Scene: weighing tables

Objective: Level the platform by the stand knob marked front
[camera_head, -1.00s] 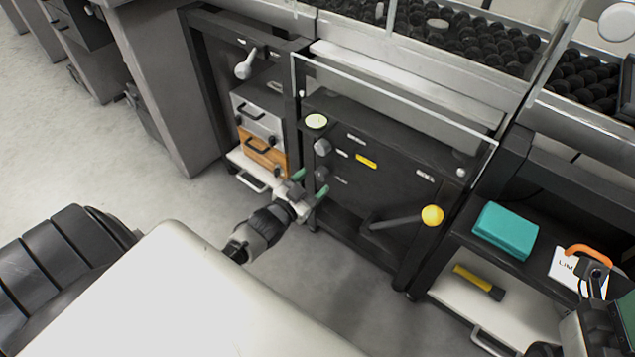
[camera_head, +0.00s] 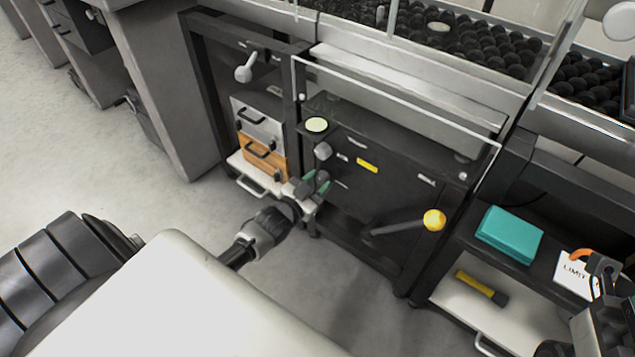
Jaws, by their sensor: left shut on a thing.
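The dark stand front carries two grey knobs on its left side, an upper knob (camera_head: 322,151) and a lower knob (camera_head: 322,177). Small labels beside them are too small to read, so I cannot tell which says front. My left gripper (camera_head: 316,182) has its green-tipped fingers shut on the lower knob. A pale yellow-green round disc (camera_head: 316,125) sits on a dark bracket above the knobs; no bubble can be made out in it. My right gripper (camera_head: 600,266) is at the right edge, by an orange handle; its fingers are unclear.
A lever with a yellow ball (camera_head: 434,220) sticks out of the stand front. Left are grey and orange drawers (camera_head: 264,158). Right, a shelf holds a teal box (camera_head: 509,234) and a white card marked LIMIT (camera_head: 577,272); a yellow-and-black tool (camera_head: 482,288) lies below.

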